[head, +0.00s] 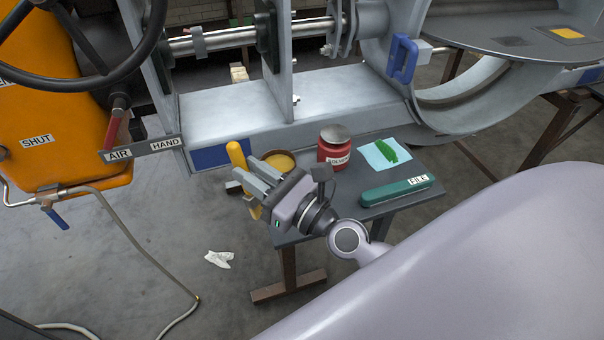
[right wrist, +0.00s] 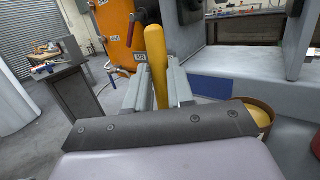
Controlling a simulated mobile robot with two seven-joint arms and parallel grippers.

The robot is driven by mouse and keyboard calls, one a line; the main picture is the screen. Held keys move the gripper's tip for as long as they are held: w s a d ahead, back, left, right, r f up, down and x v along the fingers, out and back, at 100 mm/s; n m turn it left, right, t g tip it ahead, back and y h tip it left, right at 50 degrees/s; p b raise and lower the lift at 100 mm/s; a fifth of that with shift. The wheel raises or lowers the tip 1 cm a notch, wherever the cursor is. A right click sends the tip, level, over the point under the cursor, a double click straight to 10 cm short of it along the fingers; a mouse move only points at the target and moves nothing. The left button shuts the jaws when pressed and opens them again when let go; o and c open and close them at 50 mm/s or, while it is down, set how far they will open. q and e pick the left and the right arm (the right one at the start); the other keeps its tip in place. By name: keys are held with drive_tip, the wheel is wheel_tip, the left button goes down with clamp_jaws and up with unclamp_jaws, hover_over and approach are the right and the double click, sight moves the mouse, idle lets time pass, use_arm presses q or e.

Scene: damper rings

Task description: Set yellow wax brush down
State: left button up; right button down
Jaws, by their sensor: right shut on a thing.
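The yellow wax brush (head: 238,162) is held upright, slightly tilted, between the fingers of my right gripper (head: 254,180). Its yellow handle also shows in the right wrist view (right wrist: 156,60), standing between the two fingers (right wrist: 160,85). My right gripper is shut on it, at the left edge of the small dark table (head: 375,210). The brush's lower end is partly hidden behind the gripper, and I cannot tell whether it touches anything. My left gripper is not in view.
On the table are a round tin of yellow wax (head: 280,161), a red lidded jar (head: 335,148), a light blue cloth with a green item (head: 372,158) and a green file case (head: 396,191). A grey steel frame (head: 330,88) stands behind. An orange tank (head: 60,130) is at left.

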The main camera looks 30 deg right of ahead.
sight(245, 196)
drive_tip(key=shift+w+a+n+g+y, duration=0.35)
drive_tip(key=shift+a+n+g+y, duration=0.35)
drive_tip(key=shift+g, duration=0.4)
drive_tip(key=g, duration=0.1)
drive_tip(key=n+y, duration=0.1)
drive_tip(key=g, duration=0.1)
drive_tip(key=shift+w+a+f+n+g, duration=0.25)
drive_tip(key=shift+w+a+n+g, duration=0.05)
drive_tip(key=shift+a, duration=0.1)
drive_tip(key=n+g, duration=0.1)
drive_tip(key=f+g, duration=0.1)
drive_tip(key=g, duration=0.1)
drive_tip(key=shift+a+n+y, duration=0.15)
drive_tip(key=shift+n+y, duration=0.25)
drive_tip(key=g, duration=0.1)
drive_tip(key=n+g, duration=0.1)
drive_tip(key=shift+d+f+g+h+b, duration=0.3)
drive_tip(key=shift+f+h+b, duration=0.1)
drive_tip(key=s+d+g+h, duration=0.1)
drive_tip(key=d+g+h, duration=0.1)
drive_tip(key=d, duration=0.3)
drive_tip(key=s+d+f+n+g+h, duration=0.1)
drive_tip(key=s+d+g+h, duration=0.1)
drive_tip(key=d, duration=0.4)
drive_tip(key=shift+s+g+h+b, duration=0.25)
drive_tip(key=shift+g+h+b, duration=0.05)
drive_tip(key=shift+h+b, duration=0.1)
